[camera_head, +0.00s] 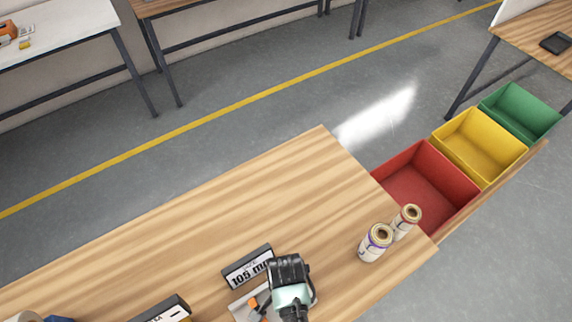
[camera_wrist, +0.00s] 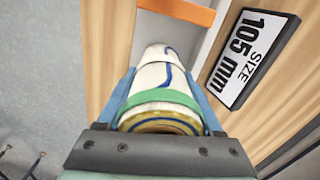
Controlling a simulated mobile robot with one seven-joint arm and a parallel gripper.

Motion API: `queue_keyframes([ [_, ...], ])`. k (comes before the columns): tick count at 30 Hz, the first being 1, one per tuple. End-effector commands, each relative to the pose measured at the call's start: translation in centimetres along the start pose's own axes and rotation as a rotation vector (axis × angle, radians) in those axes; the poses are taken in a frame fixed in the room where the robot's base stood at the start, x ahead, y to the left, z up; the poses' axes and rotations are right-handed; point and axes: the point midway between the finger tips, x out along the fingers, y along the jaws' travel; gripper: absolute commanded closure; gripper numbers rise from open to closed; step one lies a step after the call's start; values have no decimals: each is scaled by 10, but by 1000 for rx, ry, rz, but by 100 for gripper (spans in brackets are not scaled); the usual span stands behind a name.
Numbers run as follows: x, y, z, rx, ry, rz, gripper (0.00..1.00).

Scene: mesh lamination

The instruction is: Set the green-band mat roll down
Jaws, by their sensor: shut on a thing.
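The green-band mat roll (camera_wrist: 162,82) is a white roll with a green band near its end and a blue stripe, seen in the wrist view. My gripper (camera_wrist: 165,100) is shut on it, with a blue finger along each side. In the head view my gripper (camera_head: 292,292) is over the table's front part, close to the size sign, and hides the roll. I cannot tell whether the roll touches the surface below it.
The "105 mm" sign (camera_head: 248,267) stands beside my gripper. Two other rolls, one purple-banded (camera_head: 375,243) and one red-banded (camera_head: 406,221), stand near the right edge. Red (camera_head: 425,185), yellow (camera_head: 480,147) and green (camera_head: 521,112) bins lie beyond it. The table's middle (camera_head: 230,210) is clear.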

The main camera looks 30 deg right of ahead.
Motion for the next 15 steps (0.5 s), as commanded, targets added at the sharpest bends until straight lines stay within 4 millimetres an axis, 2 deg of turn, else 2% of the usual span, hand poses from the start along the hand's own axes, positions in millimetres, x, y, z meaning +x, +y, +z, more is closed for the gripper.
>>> queue_keyframes([
  [4,12,0,0,0,0,-1,100],
  [15,17,0,0,0,1,-1,100],
])
